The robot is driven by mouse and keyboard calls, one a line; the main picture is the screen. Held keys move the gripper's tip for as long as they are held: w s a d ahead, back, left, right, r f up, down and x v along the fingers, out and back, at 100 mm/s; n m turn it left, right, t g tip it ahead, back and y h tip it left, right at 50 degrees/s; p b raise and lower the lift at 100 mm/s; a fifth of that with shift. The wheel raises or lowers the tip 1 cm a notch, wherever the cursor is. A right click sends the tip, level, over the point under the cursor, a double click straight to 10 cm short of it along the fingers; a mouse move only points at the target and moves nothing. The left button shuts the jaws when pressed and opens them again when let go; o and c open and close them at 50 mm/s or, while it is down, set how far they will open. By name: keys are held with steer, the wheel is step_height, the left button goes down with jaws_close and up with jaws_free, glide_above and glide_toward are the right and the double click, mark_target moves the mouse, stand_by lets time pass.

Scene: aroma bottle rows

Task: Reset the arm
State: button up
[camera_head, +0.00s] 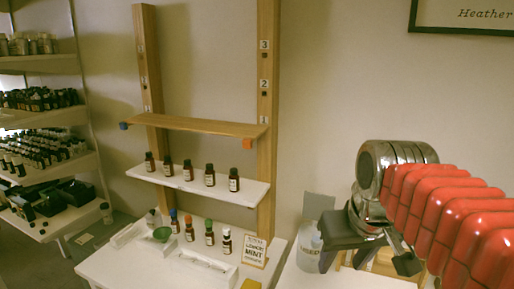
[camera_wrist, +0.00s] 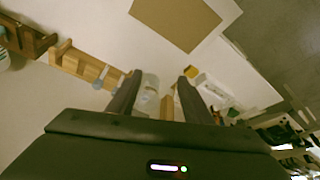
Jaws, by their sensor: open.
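My gripper (camera_head: 374,262) is at the right of the head view, at the end of my red-sleeved arm, above the right part of the white table. In the wrist view its two dark fingers (camera_wrist: 158,97) stand apart with nothing held between them. A whitish, see-through container shows beyond the gap between them. In the head view a container labelled USED (camera_head: 308,246) stands just left of the gripper, partly hidden by it.
A wooden rack holds a wooden shelf (camera_head: 195,125) and a white shelf (camera_head: 250,190) with several brown bottles. Below, bottles with coloured caps (camera_head: 209,232) and a MINT card (camera_head: 254,250) stand on the white table (camera_head: 120,268). Stocked shelves (camera_head: 40,64) stand at the left.

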steer(key=s+f+t, duration=0.1)
steer(key=s+f, duration=0.8)
steer(key=shift+s+a+f+m, duration=0.15)
steer(key=shift+a+f+m, duration=0.1)
steer(key=shift+f+m, duration=0.15)
stand_by(0.5)
